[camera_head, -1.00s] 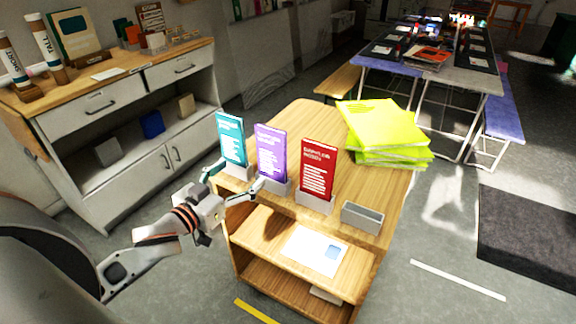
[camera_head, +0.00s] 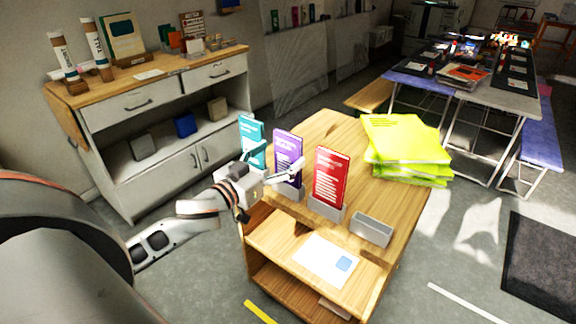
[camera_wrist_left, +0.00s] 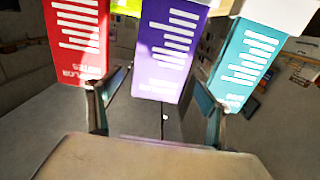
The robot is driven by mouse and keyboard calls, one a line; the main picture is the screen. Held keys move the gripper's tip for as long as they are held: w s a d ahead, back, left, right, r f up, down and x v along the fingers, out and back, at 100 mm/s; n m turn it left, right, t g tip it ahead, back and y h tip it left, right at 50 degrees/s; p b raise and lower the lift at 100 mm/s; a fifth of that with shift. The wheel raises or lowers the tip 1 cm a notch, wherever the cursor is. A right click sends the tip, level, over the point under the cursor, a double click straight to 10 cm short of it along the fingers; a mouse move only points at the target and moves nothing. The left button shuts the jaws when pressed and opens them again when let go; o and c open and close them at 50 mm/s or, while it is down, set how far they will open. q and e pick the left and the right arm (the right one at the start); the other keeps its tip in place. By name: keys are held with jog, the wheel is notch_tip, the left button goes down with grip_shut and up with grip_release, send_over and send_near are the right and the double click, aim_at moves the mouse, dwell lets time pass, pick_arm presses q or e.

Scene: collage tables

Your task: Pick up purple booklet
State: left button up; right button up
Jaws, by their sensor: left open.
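The purple booklet (camera_head: 288,150) stands upright in a small grey holder on the wooden cart, between a teal booklet (camera_head: 252,135) and a red booklet (camera_head: 331,178). My left gripper (camera_head: 282,163) is open in front of the purple booklet, its fingers spread to either side. In the left wrist view the purple booklet (camera_wrist_left: 167,50) shows between the two open fingers (camera_wrist_left: 156,105), with the red booklet (camera_wrist_left: 78,40) and the teal booklet (camera_wrist_left: 245,62) outside them. I cannot tell whether a finger touches any booklet. My right gripper is not in view.
An empty grey holder (camera_head: 372,229) stands right of the red booklet. A lime-green stack (camera_head: 405,148) lies at the cart's back right. A white sheet (camera_head: 322,259) lies on the shelf below. A cabinet (camera_head: 150,100) stands to the left.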

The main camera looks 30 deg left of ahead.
aim_at(286, 151)
pick_arm(q)
jog(key=shift+w+d+f, duration=0.1)
jog(key=shift+w, duration=0.9)
jog(key=shift+w+d+f, duration=0.1)
jog(key=shift+w, duration=0.85)
jog(key=c, duration=1.6)
jog(key=shift+r, duration=0.15)
